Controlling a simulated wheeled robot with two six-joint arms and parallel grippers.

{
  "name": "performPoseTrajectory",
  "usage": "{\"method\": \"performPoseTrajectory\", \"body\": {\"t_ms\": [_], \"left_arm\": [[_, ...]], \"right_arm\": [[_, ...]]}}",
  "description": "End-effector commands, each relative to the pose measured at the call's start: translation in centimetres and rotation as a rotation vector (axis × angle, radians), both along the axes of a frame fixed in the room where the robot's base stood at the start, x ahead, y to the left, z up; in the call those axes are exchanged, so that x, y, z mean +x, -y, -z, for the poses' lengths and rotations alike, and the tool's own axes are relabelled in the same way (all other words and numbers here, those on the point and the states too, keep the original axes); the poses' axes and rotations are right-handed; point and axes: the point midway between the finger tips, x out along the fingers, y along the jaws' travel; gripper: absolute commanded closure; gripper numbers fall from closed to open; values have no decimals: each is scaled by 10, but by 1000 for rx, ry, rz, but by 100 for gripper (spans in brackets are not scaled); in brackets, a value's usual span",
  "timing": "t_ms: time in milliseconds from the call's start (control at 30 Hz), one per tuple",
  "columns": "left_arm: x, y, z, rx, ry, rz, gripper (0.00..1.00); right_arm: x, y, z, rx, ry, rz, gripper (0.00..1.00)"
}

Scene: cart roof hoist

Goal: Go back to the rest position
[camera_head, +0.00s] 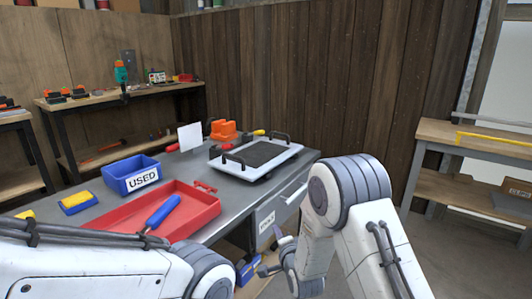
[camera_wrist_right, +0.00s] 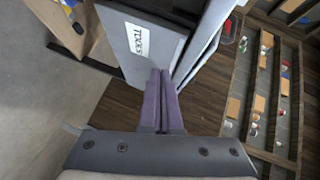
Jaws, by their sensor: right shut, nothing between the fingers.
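My right arm comes in from the lower right, bent at a large grey and white joint. My right gripper (camera_head: 266,269) hangs low beside the front of the workbench (camera_head: 235,207). In the right wrist view its two purple fingers (camera_wrist_right: 161,98) lie together, shut with nothing between them. A grey panel with a TOOLS label (camera_wrist_right: 138,40) is close beyond the fingertips; the label also shows on the bench front in the head view (camera_head: 266,221). My left arm crosses the lower left of the head view; its gripper is out of view.
On the workbench are a red tray (camera_head: 190,217) with a blue-handled tool (camera_head: 162,211), a blue USED bin (camera_head: 120,172), a yellow-blue block (camera_head: 77,202), and a white tray with black handles (camera_head: 283,160). A wooden side table (camera_head: 440,132) stands right. Floor between is clear.

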Motion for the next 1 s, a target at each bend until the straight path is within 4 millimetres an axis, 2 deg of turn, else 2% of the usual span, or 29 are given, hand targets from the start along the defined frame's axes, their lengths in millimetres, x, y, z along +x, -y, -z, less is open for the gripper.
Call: {"method": "performPoseTrajectory", "body": {"t_ms": [33, 167, 267, 400, 600, 700, 933, 1000], "left_arm": [[0, 0, 0, 0, 0, 0, 48], [0, 0, 0, 0, 0, 0, 48], [0, 0, 0, 0, 0, 0, 48], [0, 0, 0, 0, 0, 0, 48], [0, 0, 0, 0, 0, 0, 48], [0, 0, 0, 0, 0, 0, 48], [0, 0, 0, 0, 0, 0, 48], [0, 0, -27, 1, -1, 0, 48]], "right_arm": [[-10, -15, -13, -81, -42, -49, 100], [-52, -44, -23, -326, -191, -205, 100], [-96, -57, -30, -509, -291, -353, 100], [-172, -64, -42, -750, -411, -600, 100], [-281, -48, -56, -1028, -527, -977, 100], [-326, -35, -62, -1123, -558, -1142, 100], [-412, 4, -75, -1280, -600, -1491, 100], [-409, 2, -101, -1276, -607, -1484, 100]]}}
